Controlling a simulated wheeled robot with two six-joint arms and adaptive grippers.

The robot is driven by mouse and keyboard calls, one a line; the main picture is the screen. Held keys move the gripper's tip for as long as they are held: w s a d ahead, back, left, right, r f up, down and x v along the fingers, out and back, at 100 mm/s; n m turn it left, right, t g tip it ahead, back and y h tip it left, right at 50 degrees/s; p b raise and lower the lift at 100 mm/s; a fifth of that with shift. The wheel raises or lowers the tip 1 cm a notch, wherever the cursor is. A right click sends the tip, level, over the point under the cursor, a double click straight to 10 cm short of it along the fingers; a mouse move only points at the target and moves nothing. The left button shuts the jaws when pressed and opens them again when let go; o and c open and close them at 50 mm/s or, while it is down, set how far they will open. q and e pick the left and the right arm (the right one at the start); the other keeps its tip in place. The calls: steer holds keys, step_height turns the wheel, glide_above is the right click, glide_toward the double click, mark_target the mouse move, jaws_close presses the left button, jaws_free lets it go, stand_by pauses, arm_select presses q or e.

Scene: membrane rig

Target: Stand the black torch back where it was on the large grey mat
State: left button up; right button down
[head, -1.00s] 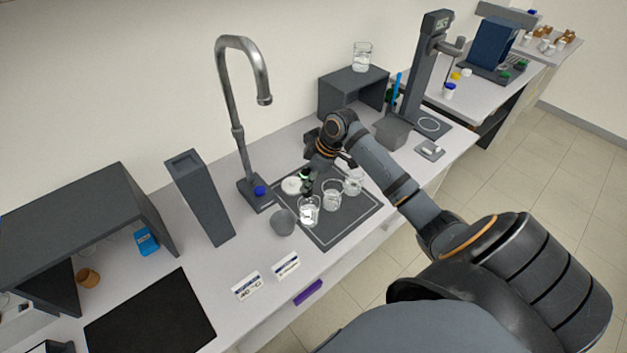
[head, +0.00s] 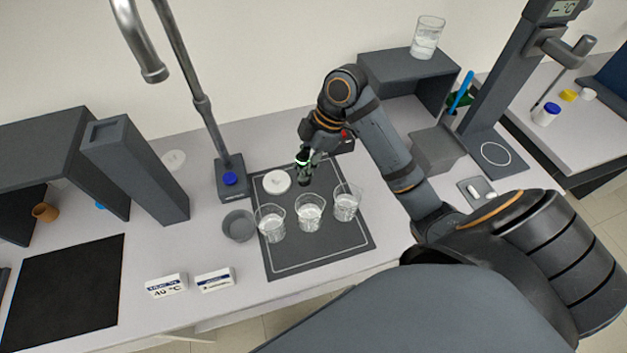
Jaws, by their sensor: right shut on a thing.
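The large grey mat (head: 345,232) with a pale outline lies on the bench. My right gripper (head: 308,160) reaches over its back part from the right. It is shut on the black torch (head: 304,178), a small dark upright body with a green band near its top. The torch is over the mat, behind the beakers and right of a white round dish (head: 277,181). I cannot tell whether its foot touches the mat. My left gripper is not in view.
Three glass beakers (head: 309,213) stand in a row across the mat. A grey bowl (head: 239,225) and the tap base (head: 231,181) are left of it. A grey block (head: 436,151) and a stand (head: 482,145) are to the right. The mat's front is clear.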

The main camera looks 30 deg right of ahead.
steer(key=f+b, duration=0.1)
steer(key=b, duration=0.1)
steer(key=w+f+b, duration=0.1)
steer(key=shift+w+d+b, duration=0.15)
steer(key=shift+d+b, duration=0.2)
steer(key=w+d+f, duration=0.2)
steer(key=d, duration=0.1)
steer(key=w+d+f+b, duration=0.1)
steer(key=w+d+f, duration=0.1)
steer(key=d+f, duration=0.1)
steer(key=w+d+f+b, duration=0.1)
steer(key=w+d+f, duration=0.1)
steer(key=w+d, duration=0.1)
steer(key=shift+d+f, duration=0.4)
steer(key=shift+d, duration=0.25)
step_height(320, 180, down, 2)
steer(key=shift+f+p, duration=0.15)
steer(key=shift+p, duration=0.45)
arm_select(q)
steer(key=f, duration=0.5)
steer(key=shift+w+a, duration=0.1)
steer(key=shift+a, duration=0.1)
arm_select(e)
steer(key=shift+f, duration=0.45)
steer(key=shift+f, duration=0.1)
